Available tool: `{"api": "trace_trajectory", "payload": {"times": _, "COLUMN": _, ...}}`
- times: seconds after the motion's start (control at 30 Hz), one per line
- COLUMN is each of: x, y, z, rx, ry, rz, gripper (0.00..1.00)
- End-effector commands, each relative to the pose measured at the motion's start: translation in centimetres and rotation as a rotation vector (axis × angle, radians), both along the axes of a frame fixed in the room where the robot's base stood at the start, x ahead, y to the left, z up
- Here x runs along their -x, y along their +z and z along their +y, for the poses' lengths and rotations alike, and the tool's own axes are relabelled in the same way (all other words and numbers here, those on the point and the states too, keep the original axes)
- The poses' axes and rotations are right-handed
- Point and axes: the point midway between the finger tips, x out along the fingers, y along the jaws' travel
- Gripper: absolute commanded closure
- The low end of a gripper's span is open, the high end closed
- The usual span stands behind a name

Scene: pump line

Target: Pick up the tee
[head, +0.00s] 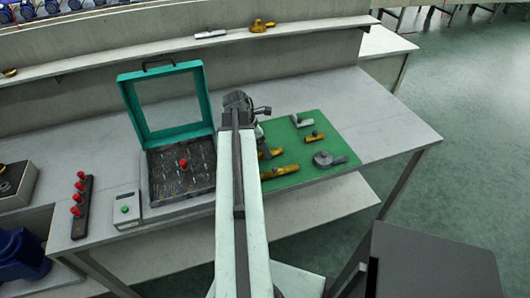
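Several small fittings lie on a green mat (345,147) on the bench. A short brass fitting with a stub on top (315,137) looks like a tee. A grey fitting (301,121) of similar shape lies just behind it; I cannot tell for sure which one is the tee. My gripper (260,128) is at the far end of my arm, over the mat's left edge, left of both fittings and apart from them.
Two longer brass fittings (281,172) and a round grey part with a handle (329,159) share the mat. An open green case (205,92) with a red-knobbed piece stands left of my arm. A red-knobbed rack (82,205) is farther left. The bench's right end is clear.

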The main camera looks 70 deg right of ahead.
Motion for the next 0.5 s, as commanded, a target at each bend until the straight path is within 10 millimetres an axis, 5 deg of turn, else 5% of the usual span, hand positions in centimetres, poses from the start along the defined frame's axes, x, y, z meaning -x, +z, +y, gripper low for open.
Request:
{"api": "trace_trajectory", "payload": {"times": 0.3, "x": 0.0, "y": 0.3, "z": 0.0, "rx": 0.0, "ry": 0.001, "rz": 0.0, "gripper": 0.8}}
{"api": "trace_trajectory", "payload": {"times": 0.5, "x": -0.1, "y": 2.7, "z": 0.0, "rx": 0.0, "ry": 0.001, "rz": 0.0, "gripper": 0.8}}
